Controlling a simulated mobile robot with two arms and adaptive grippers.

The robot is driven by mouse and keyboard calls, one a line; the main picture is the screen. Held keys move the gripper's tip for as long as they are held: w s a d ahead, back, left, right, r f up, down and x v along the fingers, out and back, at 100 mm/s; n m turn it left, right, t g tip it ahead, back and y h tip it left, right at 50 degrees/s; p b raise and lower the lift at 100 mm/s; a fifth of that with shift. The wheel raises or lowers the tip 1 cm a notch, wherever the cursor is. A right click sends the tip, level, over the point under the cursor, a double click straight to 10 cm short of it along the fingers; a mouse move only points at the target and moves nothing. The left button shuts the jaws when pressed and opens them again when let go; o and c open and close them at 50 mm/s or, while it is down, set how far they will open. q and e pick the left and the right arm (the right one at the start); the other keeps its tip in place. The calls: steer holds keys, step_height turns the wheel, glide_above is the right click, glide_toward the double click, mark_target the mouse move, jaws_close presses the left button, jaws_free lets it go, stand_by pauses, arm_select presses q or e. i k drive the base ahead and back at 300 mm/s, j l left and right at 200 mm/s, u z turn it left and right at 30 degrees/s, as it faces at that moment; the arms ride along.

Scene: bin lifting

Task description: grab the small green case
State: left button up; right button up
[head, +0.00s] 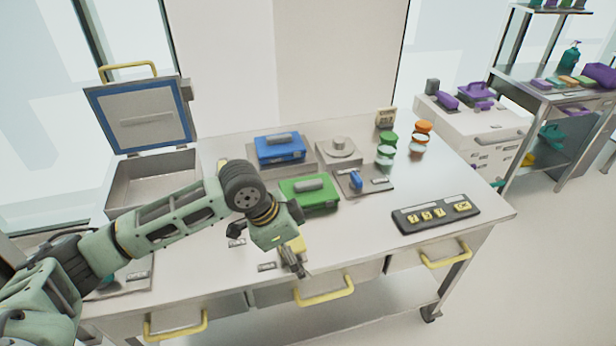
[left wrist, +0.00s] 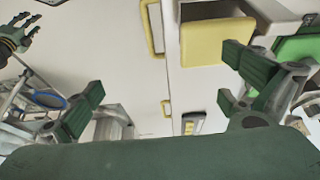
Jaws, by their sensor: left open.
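The small green case (head: 308,193) lies closed on the metal table, with a grey handle on its lid. My left gripper (head: 268,250) is in front of the case, near the table's front edge, apart from it and partly hidden by its own wrist. In the left wrist view my left gripper (left wrist: 160,82) has its fingers wide apart with nothing held. A green surface at the right edge there looks like the case (left wrist: 300,48). A dark hand at upper left there looks like my right gripper (left wrist: 16,36); its opening is unclear.
A blue case (head: 280,150) stands behind the green one. A tray with a small blue item (head: 356,181) is to its right, near several lidded jars (head: 386,152). An open bin (head: 152,178) is at left. Yellow drawer handles (head: 325,292) stick out in front.

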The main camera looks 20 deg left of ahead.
mark_target(317, 191)
steer(key=i+j, duration=0.2)
steer(key=i, duration=0.2)
steer(key=i+j, duration=0.25)
steer(key=i, duration=0.15)
